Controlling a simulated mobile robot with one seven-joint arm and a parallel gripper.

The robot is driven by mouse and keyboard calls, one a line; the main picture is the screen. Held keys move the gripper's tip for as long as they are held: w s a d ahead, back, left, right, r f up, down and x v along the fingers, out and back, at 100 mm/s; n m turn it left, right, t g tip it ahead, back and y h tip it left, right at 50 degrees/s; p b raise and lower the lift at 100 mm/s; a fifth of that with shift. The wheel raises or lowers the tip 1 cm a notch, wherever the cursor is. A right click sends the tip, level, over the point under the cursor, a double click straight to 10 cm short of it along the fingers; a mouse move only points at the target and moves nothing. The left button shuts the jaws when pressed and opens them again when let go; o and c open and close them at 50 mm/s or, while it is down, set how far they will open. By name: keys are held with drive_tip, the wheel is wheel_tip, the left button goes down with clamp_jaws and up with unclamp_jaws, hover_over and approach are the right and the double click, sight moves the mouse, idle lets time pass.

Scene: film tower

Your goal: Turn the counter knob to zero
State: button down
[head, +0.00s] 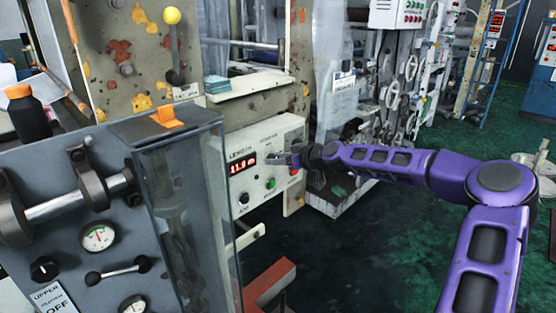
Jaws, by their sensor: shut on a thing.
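The counter is a pale box (262,207) labelled LENGTH, on the side of the machine at centre left. Its lit red display (243,163) seems to read about 11.8, but the digits are small. My gripper (272,159) reaches in from the right to the panel, just right of the display. It is shut on the counter knob, which is mostly hidden by the fingers. A black knob (244,198), a green button (271,183) and a red button (296,171) sit lower on the same panel.
A clear upright guard (185,200) stands left of the counter box. A lever with a yellow ball (172,16) rises above. A red metal bracket (268,285) juts out below. The green floor (350,260) at centre right is open.

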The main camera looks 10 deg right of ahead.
idle(0.4)
drive_tip(key=m+y+b, duration=0.1)
drive_tip(key=m+y, duration=0.1)
drive_tip(key=m, duration=0.2)
drive_tip(key=m+g+y+b, duration=0.1)
drive_tip(key=m+y+b, duration=0.1)
drive_tip(key=m, duration=0.2)
drive_tip(key=f+m+y+b, duration=0.1)
drive_tip(key=m+y, duration=0.2)
drive_tip(key=m, duration=0.2)
drive_tip(key=shift+w+d+g+b, duration=0.3)
drive_tip(key=shift+d+b, duration=0.05)
drive_tip(key=shift+d, duration=0.05)
drive_tip(key=shift+m, duration=0.3)
idle(0.4)
drive_tip(key=shift+c, duration=2.3)
unclamp_jaws()
